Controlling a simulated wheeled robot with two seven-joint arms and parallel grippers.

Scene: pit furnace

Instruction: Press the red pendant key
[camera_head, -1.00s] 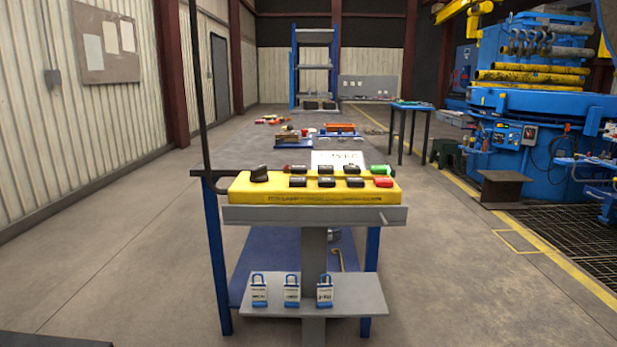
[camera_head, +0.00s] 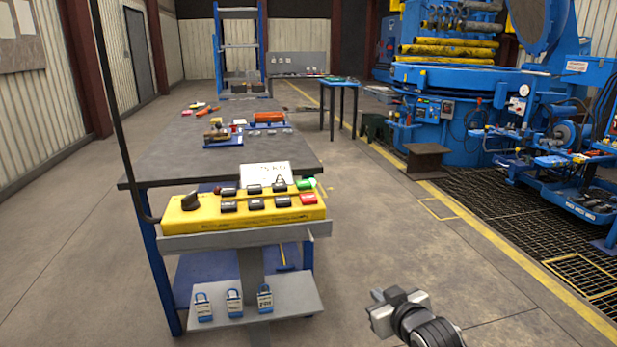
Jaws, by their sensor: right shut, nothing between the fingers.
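The yellow pendant (camera_head: 245,225) lies on a grey shelf at the near end of the workbench. It carries a black rotary knob at its left and two rows of keys, mostly black. The red key (camera_head: 308,199) is at the right end of its front row, just in front of a green key (camera_head: 304,184). Nothing covers the red key. My right gripper (camera_head: 377,300) is shut and empty, low in the picture, to the right of the pendant and apart from it. My left gripper is out of view.
A lower shelf (camera_head: 285,299) with several padlock-like tags stands under the pendant. A black cable (camera_head: 120,135) rises at the pendant's left. A white paper sits behind the keys. Blue machinery (camera_head: 470,85) fills the right back. Open floor lies right of the bench.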

